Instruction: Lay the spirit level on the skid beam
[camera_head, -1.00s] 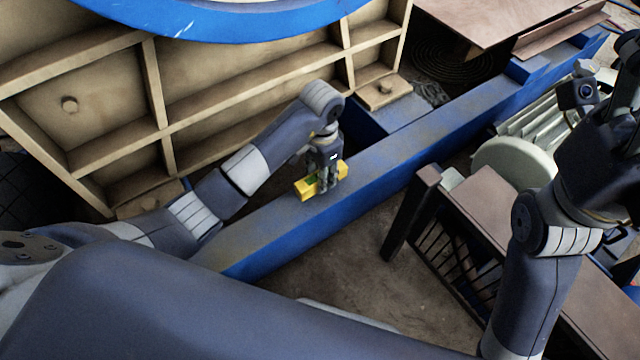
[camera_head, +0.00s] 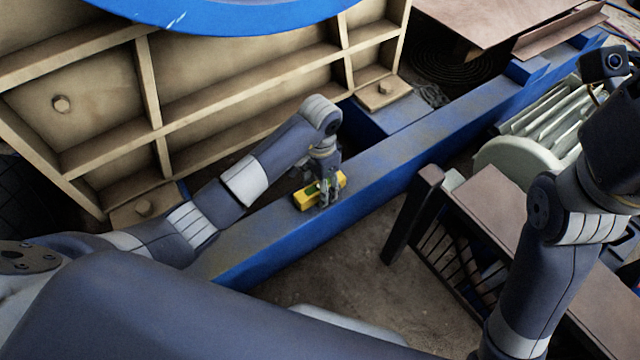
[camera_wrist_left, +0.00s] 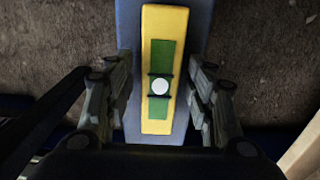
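The spirit level (camera_head: 306,199) is a short yellow bar with a green top strip and a round pale vial. It appears to lie flat on the blue skid beam (camera_head: 385,160), roughly along the beam's length. In the left wrist view the level (camera_wrist_left: 151,28) lies over the beam (camera_wrist_left: 130,30). My left gripper (camera_head: 328,202) is low over the level, with one finger on each side of it. In the left wrist view the fingers (camera_wrist_left: 161,115) are open, with a gap to each side of the level.
A tan ribbed crusher frame (camera_head: 240,95) stands behind the beam. A brown-topped rack (camera_head: 490,200) stands in front, near my right arm. A pale green round part (camera_head: 515,155) lies beyond the rack. The beam's top is clear to the right of the level.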

